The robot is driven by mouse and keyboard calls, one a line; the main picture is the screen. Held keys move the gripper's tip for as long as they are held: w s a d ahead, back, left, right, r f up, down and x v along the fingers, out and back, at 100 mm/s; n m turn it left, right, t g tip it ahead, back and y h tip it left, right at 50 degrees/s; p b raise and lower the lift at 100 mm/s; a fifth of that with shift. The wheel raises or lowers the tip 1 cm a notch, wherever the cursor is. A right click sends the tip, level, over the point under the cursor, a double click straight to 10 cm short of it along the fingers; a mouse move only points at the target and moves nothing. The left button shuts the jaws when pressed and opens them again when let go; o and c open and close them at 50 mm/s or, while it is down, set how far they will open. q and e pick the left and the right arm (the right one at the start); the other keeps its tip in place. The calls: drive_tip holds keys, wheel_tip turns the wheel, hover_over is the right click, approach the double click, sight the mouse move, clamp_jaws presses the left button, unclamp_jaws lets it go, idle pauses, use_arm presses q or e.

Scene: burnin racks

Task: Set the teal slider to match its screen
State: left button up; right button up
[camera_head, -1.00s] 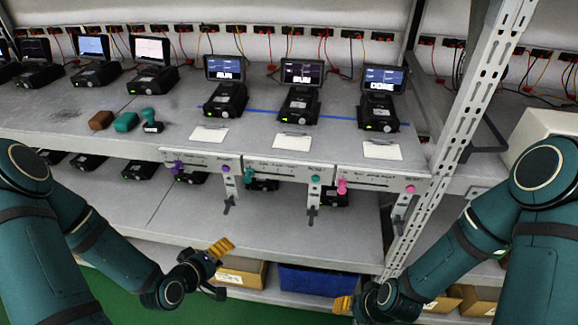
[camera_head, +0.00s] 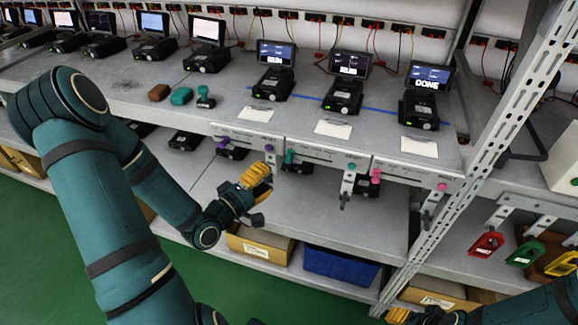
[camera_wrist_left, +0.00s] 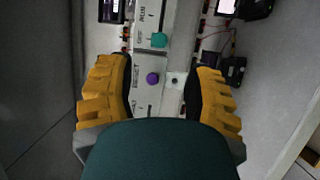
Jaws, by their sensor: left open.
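The teal slider (camera_head: 289,157) sits at the left end of the middle front-edge panel (camera_head: 325,157). It also shows in the left wrist view (camera_wrist_left: 159,40). A round teal button (camera_head: 352,167) is at that panel's right end. The middle screen (camera_head: 348,64) above carries a white word too blurred to read surely. My left gripper (camera_head: 258,178) is open and empty, below and left of the teal slider. In the left wrist view its yellow fingers (camera_wrist_left: 160,85) stand apart, with the purple button (camera_wrist_left: 152,79) between them in the picture. My right gripper (camera_head: 398,315) is partly cut off at the bottom.
A purple slider (camera_head: 222,143) is on the left panel and a pink slider (camera_head: 376,175) on the right one. The right screen (camera_head: 430,76) reads DONE. A blue bin (camera_head: 340,266) stands low. A perforated rack post (camera_head: 480,130) rises at right.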

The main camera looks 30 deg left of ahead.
sight(286, 161)
use_arm(q)
drive_tip(key=w, duration=0.3)
drive_tip(key=w+d, duration=0.1)
drive_tip(key=w, duration=0.5)
drive_tip(key=shift+w+d, duration=0.1)
drive_tip(key=shift+d, duration=0.15)
clamp_jaws()
